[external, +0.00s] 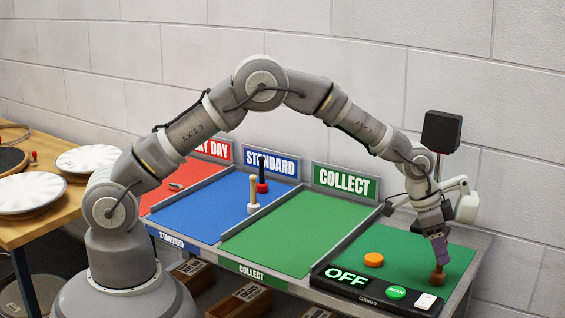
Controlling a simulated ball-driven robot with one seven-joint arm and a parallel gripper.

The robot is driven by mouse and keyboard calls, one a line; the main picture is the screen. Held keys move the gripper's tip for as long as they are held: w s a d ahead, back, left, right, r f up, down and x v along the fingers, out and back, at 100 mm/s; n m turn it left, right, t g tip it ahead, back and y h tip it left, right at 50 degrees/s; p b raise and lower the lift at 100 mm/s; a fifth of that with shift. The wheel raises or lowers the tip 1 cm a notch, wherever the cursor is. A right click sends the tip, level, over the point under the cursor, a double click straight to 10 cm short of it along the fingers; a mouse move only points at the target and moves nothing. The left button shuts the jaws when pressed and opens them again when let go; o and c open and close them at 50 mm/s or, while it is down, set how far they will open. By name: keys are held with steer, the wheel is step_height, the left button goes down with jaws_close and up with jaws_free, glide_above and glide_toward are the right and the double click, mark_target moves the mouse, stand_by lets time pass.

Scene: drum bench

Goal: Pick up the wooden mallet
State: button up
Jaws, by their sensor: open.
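A small brown wooden piece (438,279), which looks like the wooden mallet's head, stands on the green scanner mat at the right. A short brown stem rises from it toward my gripper (440,262). My gripper points down right over the piece, its dark fingers at the stem. The jaws are open. The fingers hide the upper part of the mallet, and I cannot tell whether they touch it.
A cream mallet (253,194) and a black-and-red one (262,176) stand near the blue STANDARD bay (200,207). The green COLLECT bay (290,238) is clear. A dark box on a post (441,132) stands behind my wrist.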

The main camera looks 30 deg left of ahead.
mark_target(455, 283)
steer(key=b+x, duration=0.1)
steer(key=x, duration=0.2)
steer(key=shift+w+d+f, duration=0.1)
steer(key=shift+f, duration=0.25)
steer(key=shift+r, duration=0.15)
jaws_close()
